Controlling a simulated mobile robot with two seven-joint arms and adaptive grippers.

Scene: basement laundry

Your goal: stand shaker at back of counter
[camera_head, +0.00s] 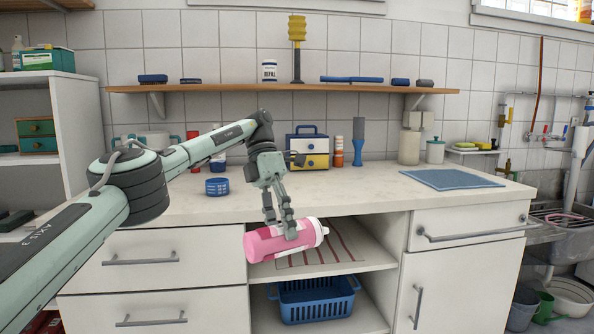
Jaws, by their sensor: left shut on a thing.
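The shaker (264,245) is a pink bottle with a white cap. It lies nearly on its side, cap to the right, in front of the open shelf below the counter (345,190). My left gripper (284,230) comes down over the counter's front edge and is shut on the shaker; its fingers cover part of the bottle's middle. I cannot tell whether the shaker touches the shelf. My right gripper is not in view.
A blue ribbed cup (217,187), a toolbox (307,150), an orange-and-white bottle (339,152) and a blue-grey item (358,143) stand on the counter. A blue cloth (451,179) lies at right. A wall shelf (225,88) hangs above. The counter's middle is clear.

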